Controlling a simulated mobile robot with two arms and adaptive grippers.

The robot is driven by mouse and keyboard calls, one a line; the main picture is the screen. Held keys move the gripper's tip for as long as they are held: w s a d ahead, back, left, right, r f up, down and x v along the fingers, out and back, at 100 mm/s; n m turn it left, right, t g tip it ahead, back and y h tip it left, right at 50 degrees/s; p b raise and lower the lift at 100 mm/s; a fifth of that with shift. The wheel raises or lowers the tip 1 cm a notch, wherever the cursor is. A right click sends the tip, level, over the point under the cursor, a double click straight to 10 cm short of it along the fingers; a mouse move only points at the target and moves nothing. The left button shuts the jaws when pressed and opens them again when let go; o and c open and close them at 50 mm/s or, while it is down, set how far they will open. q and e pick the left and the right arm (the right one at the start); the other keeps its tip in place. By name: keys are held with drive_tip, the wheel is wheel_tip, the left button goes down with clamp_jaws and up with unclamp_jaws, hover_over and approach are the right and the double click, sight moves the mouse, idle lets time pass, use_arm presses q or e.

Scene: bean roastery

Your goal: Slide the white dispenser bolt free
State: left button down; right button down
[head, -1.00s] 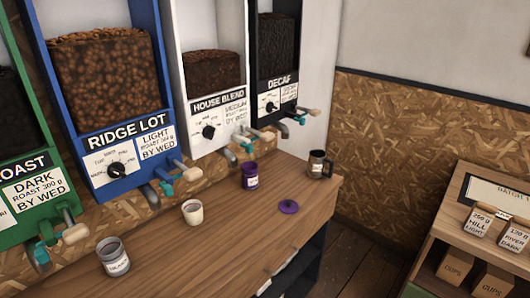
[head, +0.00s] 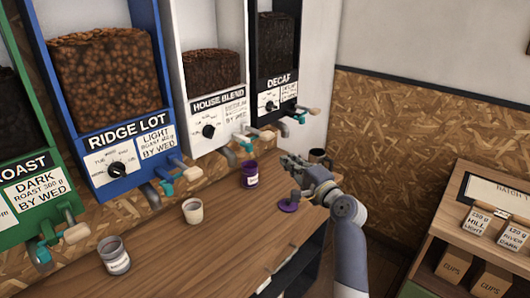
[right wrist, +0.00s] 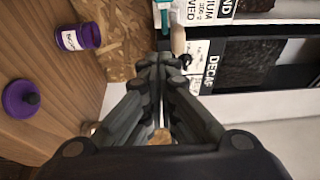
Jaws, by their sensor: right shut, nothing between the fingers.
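The white dispenser (head: 205,95), labelled House Blend, hangs on the wall between the blue and black dispensers. Its bolt (head: 264,135) shows under the front as a bar with a pale wooden handle, beside a teal part (head: 246,144). In the right wrist view a wooden handle (right wrist: 178,38) and a teal part (right wrist: 163,14) lie just beyond my fingertips. My right gripper (head: 285,160) is shut and empty, below and to the right of the bolt and apart from it. It points at the dispensers. My left gripper is not in view.
Below my right gripper, the wooden counter (head: 160,250) holds a purple cup (head: 250,174), a purple lid (head: 287,206), a cream cup (head: 193,211) and a grey cup (head: 114,256). A dark mug (head: 317,156) is partly hidden behind my gripper. A shelf (head: 450,225) stands at right.

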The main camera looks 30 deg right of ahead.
drive_tip(key=shift+w, duration=0.1)
drive_tip(key=w+a+p, duration=0.4)
drive_tip(key=w, duration=0.4)
drive_tip(key=shift+w+p, duration=0.2)
drive_tip(key=shift+p, duration=0.1)
idle(0.4)
drive_tip(key=shift+f, duration=0.1)
